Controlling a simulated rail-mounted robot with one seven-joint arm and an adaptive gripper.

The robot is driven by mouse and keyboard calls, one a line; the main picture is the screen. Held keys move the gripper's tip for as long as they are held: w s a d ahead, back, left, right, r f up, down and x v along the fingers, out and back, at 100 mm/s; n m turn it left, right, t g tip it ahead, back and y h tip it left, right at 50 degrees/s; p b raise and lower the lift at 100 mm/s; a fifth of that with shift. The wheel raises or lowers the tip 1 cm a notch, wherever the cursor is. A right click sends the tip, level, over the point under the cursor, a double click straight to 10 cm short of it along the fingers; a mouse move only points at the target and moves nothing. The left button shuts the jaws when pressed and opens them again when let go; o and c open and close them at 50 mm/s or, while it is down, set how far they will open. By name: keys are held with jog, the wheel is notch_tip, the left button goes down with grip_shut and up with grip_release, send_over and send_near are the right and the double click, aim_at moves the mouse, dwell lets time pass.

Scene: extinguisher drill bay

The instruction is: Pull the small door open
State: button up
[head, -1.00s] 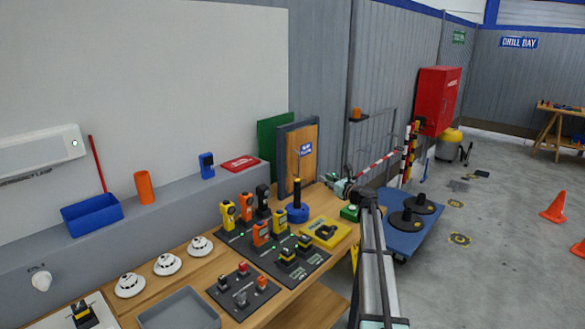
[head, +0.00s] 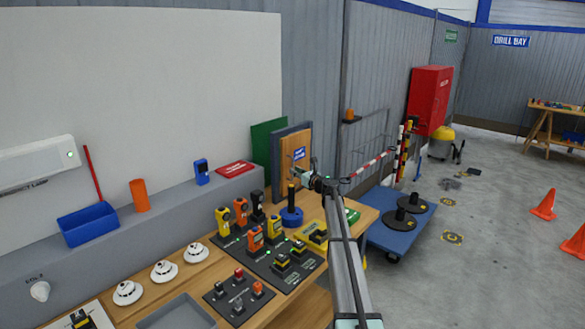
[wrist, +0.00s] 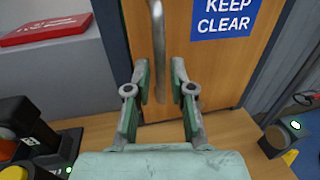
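The small door (head: 293,166) is a wooden panel in a dark grey frame (head: 276,160), standing at the far end of the workbench. It looks shut. It carries a blue KEEP CLEAR sign (wrist: 222,17). A grey metal bar handle (wrist: 158,45) runs upright on the door in the wrist view. My gripper (head: 303,178) is in front of the door. In the wrist view my gripper (wrist: 160,75) is open, its two fingers on either side of the handle's lower part in the picture. No contact shows, and I cannot tell how deep the handle sits between them.
A blue-based post (head: 292,215) stands on the bench below my gripper. Handheld devices stand on a dark mat (head: 265,268) nearer. A red flat box (wrist: 45,28) lies on the grey ledge left of the door. A blue cart (head: 385,235) stands right of the bench.

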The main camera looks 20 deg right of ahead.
jog(key=shift+p+x, duration=0.3)
jog(key=shift+x, duration=1.15)
grip_shut()
